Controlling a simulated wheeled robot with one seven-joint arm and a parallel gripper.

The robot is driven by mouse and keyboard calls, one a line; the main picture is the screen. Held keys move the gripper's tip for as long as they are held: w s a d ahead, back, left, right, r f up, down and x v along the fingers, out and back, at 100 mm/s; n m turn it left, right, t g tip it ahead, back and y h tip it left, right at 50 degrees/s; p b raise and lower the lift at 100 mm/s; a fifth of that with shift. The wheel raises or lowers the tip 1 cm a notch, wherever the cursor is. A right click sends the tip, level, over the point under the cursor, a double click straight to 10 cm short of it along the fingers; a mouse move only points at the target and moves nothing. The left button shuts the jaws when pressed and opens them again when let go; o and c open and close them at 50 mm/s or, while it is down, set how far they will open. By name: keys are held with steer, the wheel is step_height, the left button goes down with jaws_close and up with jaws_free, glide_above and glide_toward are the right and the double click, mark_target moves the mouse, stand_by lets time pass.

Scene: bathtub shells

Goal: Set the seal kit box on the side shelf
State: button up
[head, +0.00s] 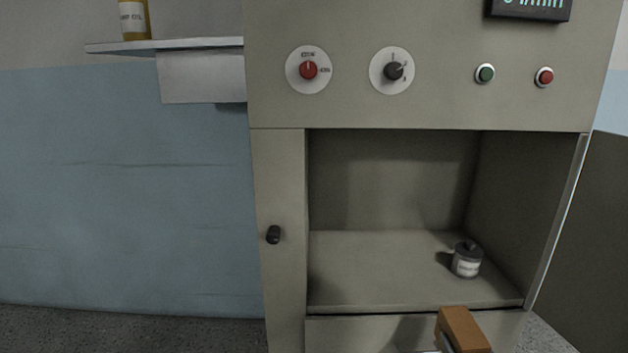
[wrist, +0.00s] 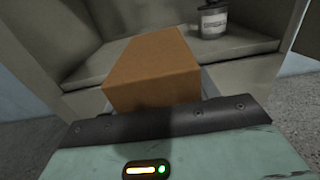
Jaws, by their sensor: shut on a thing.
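The seal kit box is a plain orange-brown box (head: 462,329), low in the head view in front of the open compartment. In the wrist view the box (wrist: 153,70) fills the middle, and my gripper (wrist: 155,100) is shut on it. The fingertips are mostly hidden behind the box and the gripper's dark edge. The side shelf (head: 165,46) is a pale ledge at the upper left, fixed beside the grey cabinet. A yellow bottle (head: 133,18) with a white label stands on its left part.
The grey cabinet (head: 277,180) has an open compartment holding a small labelled jar (head: 467,261), also in the wrist view (wrist: 212,20). An open door (head: 581,240) stands at the right. Knobs and buttons line the upper panel. The shelf right of the bottle looks clear.

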steer(key=s+r+p, duration=0.3)
steer(key=r+p, duration=0.5)
steer(key=s+r+p, duration=0.3)
steer(key=r+p, duration=0.5)
steer(key=shift+a, duration=0.3)
